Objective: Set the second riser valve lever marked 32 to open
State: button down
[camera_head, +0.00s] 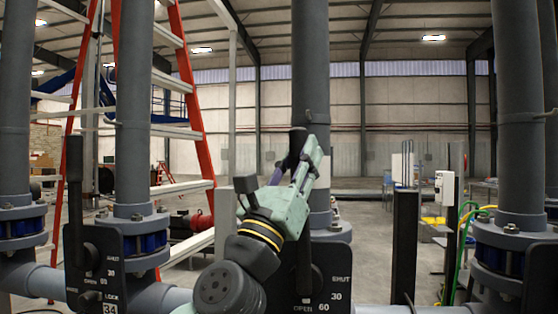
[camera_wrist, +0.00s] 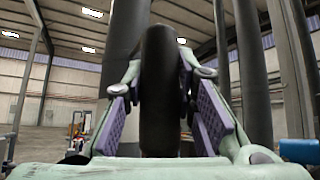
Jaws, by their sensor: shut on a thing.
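The black valve lever (camera_head: 298,139) stands roughly upright in front of the middle riser pipe (camera_head: 311,70). Its dial plate (camera_head: 338,270) shows SHUT, 30, 60 and OPEN; no 32 is visible on it, and my arm covers part of the plate. My gripper (camera_head: 302,163) comes up from below and is shut on the upper part of this lever. In the wrist view the dark lever (camera_wrist: 160,105) fills the space between the purple-padded fingers (camera_wrist: 160,75).
At left, another upright black lever (camera_head: 74,175) has a plate marked 34 (camera_head: 95,265). Grey pipes (camera_head: 522,100) with blue-ringed flanges stand on both sides. A dark post (camera_head: 404,245) stands right of the middle plate. A red ladder (camera_head: 190,90) stands behind at left.

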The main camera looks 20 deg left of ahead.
jog(key=shift+w+d+m+g+h, duration=0.15)
jog(key=shift+d+m+g+h, duration=0.25)
jog(key=shift+d+m+h, duration=0.25)
jog(key=shift+h, duration=0.25)
jog(key=c, duration=1.3)
grip_release()
jog(key=shift+a+f, duration=0.1)
jog(key=shift+f, duration=0.05)
jog(key=v, duration=1.1)
jog(key=shift+s+f, duration=0.25)
jog(key=shift+s, duration=0.1)
